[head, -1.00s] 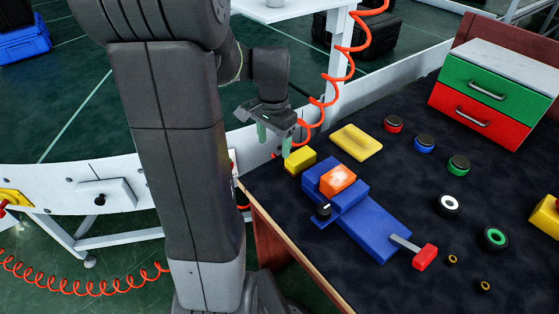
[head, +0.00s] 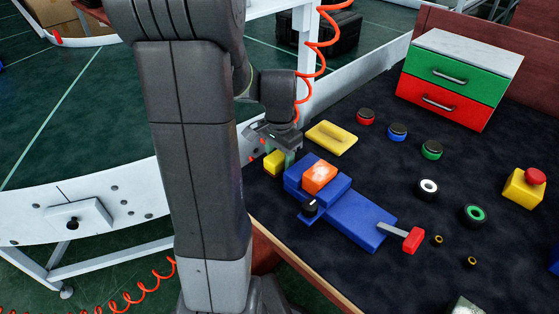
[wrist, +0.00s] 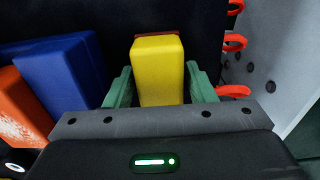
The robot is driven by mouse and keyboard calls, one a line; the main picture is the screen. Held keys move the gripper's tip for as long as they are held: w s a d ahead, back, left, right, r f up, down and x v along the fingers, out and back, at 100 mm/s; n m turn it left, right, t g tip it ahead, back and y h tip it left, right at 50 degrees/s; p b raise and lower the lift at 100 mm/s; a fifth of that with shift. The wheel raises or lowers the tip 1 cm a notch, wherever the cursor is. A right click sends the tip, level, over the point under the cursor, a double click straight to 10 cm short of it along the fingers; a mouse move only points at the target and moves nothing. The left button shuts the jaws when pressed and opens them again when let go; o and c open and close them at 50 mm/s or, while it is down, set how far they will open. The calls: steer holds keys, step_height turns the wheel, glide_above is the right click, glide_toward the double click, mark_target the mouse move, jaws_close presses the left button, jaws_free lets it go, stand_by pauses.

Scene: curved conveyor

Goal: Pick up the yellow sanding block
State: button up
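The yellow sanding block (head: 273,168) sits at the table's near left edge, beside the blue vise-like tool. In the wrist view the block (wrist: 158,70) lies between my two green fingers, with a dark red layer at its far end. My gripper (head: 279,158) is lowered at the block, and one finger hides part of it in the head view. In the wrist view my gripper (wrist: 160,88) is open, with a finger on each side of the block and narrow gaps showing. Contact is not clear.
The blue tool (head: 350,215) with an orange block (head: 319,177) stands just right of my gripper. A yellow plate with a raised handle (head: 331,138) lies behind. A red coiled hose (head: 312,62) hangs close by.

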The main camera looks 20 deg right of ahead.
mark_target(279, 154)
steer(key=c, duration=0.7)
steer(key=shift+o, duration=0.2)
steer(key=shift+r, duration=0.45)
step_height(279, 154, up, 3)
steer(key=shift+r+p, duration=0.1)
steer(key=shift+p, duration=0.5)
steer(key=s+a, duration=0.3)
steer(key=a, duration=0.5)
steer(key=s+a, duration=0.4)
steer(key=a, duration=0.4)
steer(key=shift+a+f+p, duration=0.3)
steer(key=shift+a, duration=0.05)
steer(key=shift+o, duration=0.8)
steer(key=shift+c, duration=0.2)
